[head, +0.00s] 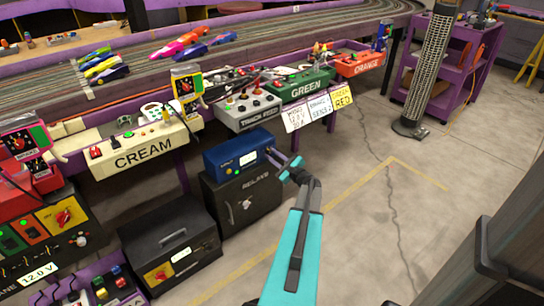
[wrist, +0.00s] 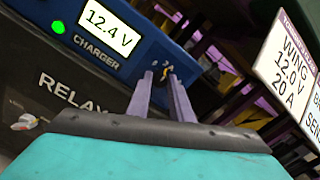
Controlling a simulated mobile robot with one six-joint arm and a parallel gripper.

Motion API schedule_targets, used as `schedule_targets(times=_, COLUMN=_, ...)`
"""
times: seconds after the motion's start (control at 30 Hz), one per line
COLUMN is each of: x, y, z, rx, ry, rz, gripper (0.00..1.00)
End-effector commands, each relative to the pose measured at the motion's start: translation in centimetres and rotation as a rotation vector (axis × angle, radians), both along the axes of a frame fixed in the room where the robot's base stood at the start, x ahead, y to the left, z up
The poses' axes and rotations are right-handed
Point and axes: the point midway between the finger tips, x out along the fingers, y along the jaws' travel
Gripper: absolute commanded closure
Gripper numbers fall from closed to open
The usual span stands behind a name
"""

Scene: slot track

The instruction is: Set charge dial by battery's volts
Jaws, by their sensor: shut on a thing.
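The blue charger (head: 228,158) stands on the black relay box. In the wrist view the charger (wrist: 150,48) has a lit display (wrist: 108,24) reading 12.4 V and a green light (wrist: 58,27). Its small dial (wrist: 163,70) is at the right end of the front, with tiny marks around it that I cannot read surely. My gripper (head: 271,153) reaches the charger's right end. In the wrist view my gripper's purple fingers (wrist: 161,82) are shut on the dial and partly hide it. I cannot make out the battery for certain.
The relay box (head: 245,210) is under the charger, with a dark case (head: 170,250) to its left. A card (wrist: 285,68) reading WING 12.0 V 20 A hangs right of the charger. The track table's edge is overhead.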

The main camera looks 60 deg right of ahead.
Motion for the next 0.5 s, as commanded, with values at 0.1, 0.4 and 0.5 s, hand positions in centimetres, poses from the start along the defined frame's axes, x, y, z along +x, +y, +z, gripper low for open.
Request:
schedule_targets(times=0.1, x=0.04, y=-0.04, z=-0.11, rx=0.000, ry=0.002, rz=-0.001, gripper=0.74)
schedule_targets(times=0.4, x=0.02, y=-0.02, z=-0.04, rx=-0.002, ry=0.001, rz=-0.001, gripper=0.62)
schedule_targets(times=0.5, x=-0.04, y=0.01, z=-0.02, rx=-0.002, ry=0.001, rz=-0.001, gripper=0.62)
